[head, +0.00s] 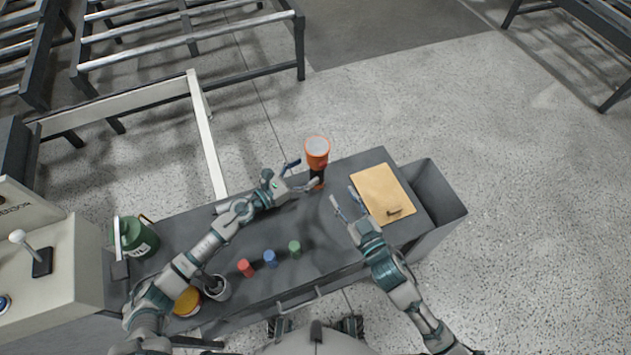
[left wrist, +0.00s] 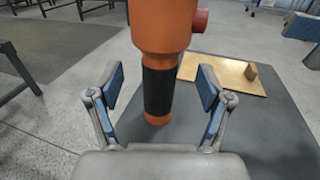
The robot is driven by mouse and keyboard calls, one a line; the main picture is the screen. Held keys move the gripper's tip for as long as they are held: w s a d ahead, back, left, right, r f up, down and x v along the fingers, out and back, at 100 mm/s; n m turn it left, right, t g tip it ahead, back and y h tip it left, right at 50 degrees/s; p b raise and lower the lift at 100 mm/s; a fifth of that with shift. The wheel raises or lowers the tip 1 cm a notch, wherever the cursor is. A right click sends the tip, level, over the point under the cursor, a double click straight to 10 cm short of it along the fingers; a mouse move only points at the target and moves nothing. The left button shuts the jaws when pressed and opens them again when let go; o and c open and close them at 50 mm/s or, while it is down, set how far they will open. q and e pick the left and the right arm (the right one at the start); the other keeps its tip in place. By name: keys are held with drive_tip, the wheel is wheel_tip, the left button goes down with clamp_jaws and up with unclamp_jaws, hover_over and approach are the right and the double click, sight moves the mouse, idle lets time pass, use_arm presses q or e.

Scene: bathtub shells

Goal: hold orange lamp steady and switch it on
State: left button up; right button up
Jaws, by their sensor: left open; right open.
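The orange lamp (head: 317,148) stands upright near the far edge of the dark table, with a pale round top and a black grip section below its head. In the left wrist view the lamp (left wrist: 162,28) rises between my left fingers, and a red knob (left wrist: 200,20) sticks out on the right of its head. My left gripper (head: 302,174) is open, its fingers on either side of the black grip (left wrist: 158,90) with gaps showing. My right gripper (head: 345,204) is open and empty, right of the lamp and beside the wooden board.
A wooden board (head: 380,190) with a small block lies at the table's right. Red (head: 246,268), blue (head: 270,258) and green (head: 294,248) cylinders stand near the front. A green can (head: 137,238) is at the left. A grey bin (head: 440,203) adjoins the right edge.

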sight(311, 168)
use_arm(q)
drive_tip(key=x, duration=0.5)
drive_tip(key=c, duration=1.4)
use_arm(e)
drive_tip(key=shift+c, duration=0.3)
use_arm(q)
drive_tip(key=shift+c, duration=0.2)
use_arm(e)
clamp_jaws()
